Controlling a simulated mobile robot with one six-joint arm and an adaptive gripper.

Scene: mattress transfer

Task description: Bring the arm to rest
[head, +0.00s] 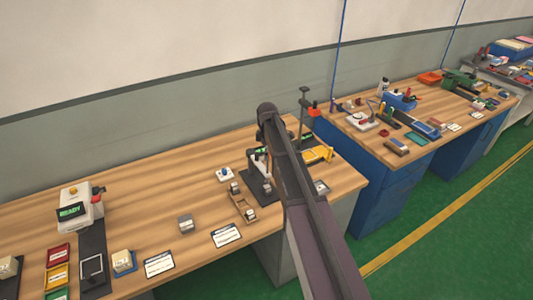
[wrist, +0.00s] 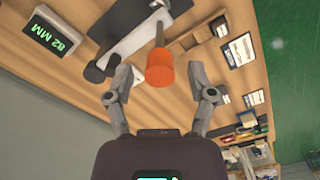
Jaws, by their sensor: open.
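My arm reaches out over the near wooden workbench (head: 150,225) in the head view and hides part of the bench's right side. In the wrist view my gripper (wrist: 160,85) is open, its two grey fingers spread apart. An orange cylinder (wrist: 160,70) on a grey rod shows between the fingers. I see no finger touching it, and I cannot tell how far beyond the fingertips it lies. In the head view the gripper itself is hidden behind the arm.
A display reading 82 MM (wrist: 56,30) stands on the bench. In the head view a white device with a READY screen (head: 75,211), a grey block (head: 185,224) and cards stand left of the arm. A blue-sided bench (head: 380,185) is to the right.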

